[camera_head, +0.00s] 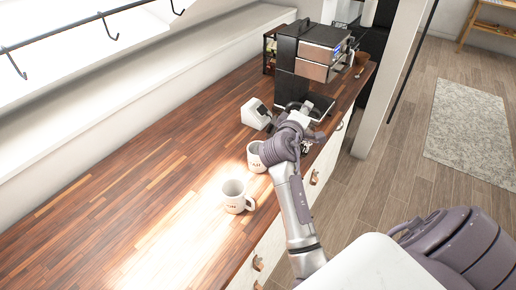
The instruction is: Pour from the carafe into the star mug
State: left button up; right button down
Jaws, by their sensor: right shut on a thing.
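My right gripper (307,120) is at the front of the coffee machine, shut on what looks like the carafe (318,106). The carafe is dark and mostly hidden by the gripper and wrist, so its tilt and contents cannot be told. A white mug (234,194) stands upright on the wooden counter, its handle to the right and small dark marks on its side. A second white mug (254,158) stands behind it, partly covered by my right arm. Which of them bears a star is too small to tell. My left gripper is not in view.
The black and steel coffee machine (313,52) stands at the far end of the wooden counter (120,190). A small white device (255,114) sits left of the gripper. The counter's left and near parts are clear. Drawers with handles (314,178) line its front.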

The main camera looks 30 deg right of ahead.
aim_at(317, 113)
jog(key=shift+w+a+r+n+h, duration=0.15)
jog(key=shift+w+a+r+n, duration=0.1)
jog(key=shift+w+a+r, duration=0.2)
jog(key=shift+w+a+r+n+h, duration=0.2)
jog(key=shift+w+a+n, duration=0.1)
jog(key=shift+a, duration=0.2)
dwell(1.9)
jog(key=s+d+m, duration=0.1)
jog(key=s+d+f+m+y+p, duration=0.1)
jog(key=d, duration=0.1)
jog(key=s+d+f+m+p, duration=0.1)
jog(key=shift+s+d+f+y, duration=0.15)
jog(key=shift+s+d+y, duration=0.1)
jog(key=shift+d+y, duration=0.1)
jog(key=shift+s+d+f+m, duration=0.15)
jog(key=shift+f+m, duration=0.1)
jog(key=shift+m, duration=0.1)
jog(key=s+d+f+m+t+y+b, duration=0.1)
jog(key=d+f+m, duration=0.3)
jog(key=f, duration=0.4)
jog(key=s+d+f+m+t+y+b, duration=0.1)
jog(key=s+d+f+m+y, duration=0.2)
jog(key=f, duration=0.5)
jog(key=shift+s+d+f+m+y, duration=0.15)
jog(key=shift+s+d+m+y, duration=0.25)
jog(key=shift+s, duration=0.45)
jog(key=shift+s, duration=0.1)
